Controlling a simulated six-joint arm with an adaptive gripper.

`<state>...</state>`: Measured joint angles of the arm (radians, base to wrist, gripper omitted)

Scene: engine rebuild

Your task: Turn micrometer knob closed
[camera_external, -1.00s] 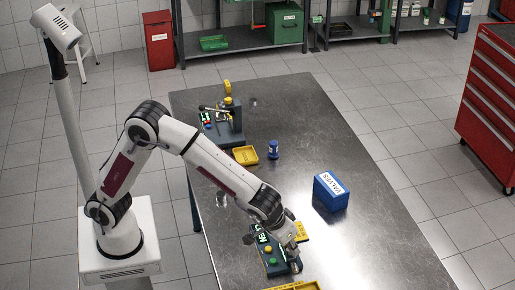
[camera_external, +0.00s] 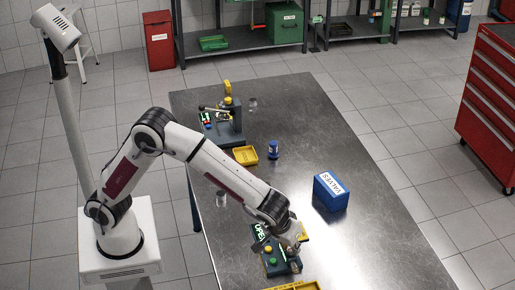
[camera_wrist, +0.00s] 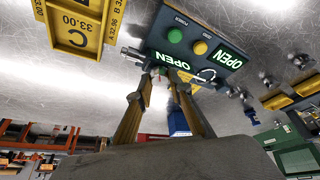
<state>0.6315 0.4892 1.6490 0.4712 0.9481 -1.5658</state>
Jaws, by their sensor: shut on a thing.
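The dark micrometer station (camera_external: 279,266) stands at the front of the steel table, with a green and a yellow button on top. In the wrist view the station (camera_wrist: 190,18) has lit green displays (camera_wrist: 175,62) reading OPEN. The metal micrometer (camera_wrist: 133,54) sits at its near edge. My gripper (camera_wrist: 162,76) is at this edge, its two tan fingers closed in around the small micrometer knob (camera_wrist: 161,70), which they partly hide. In the external view my gripper (camera_external: 299,236) is over the station's right side, and the knob cannot be made out there.
A yellow tray (camera_wrist: 75,38) marked 33.00 lies beside the station in the wrist view. In the external view a blue VALVES box (camera_external: 331,193) stands behind to the right. A blue jar (camera_external: 273,149) and yellow tray (camera_external: 245,155) are farther back. The table's right side is clear.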

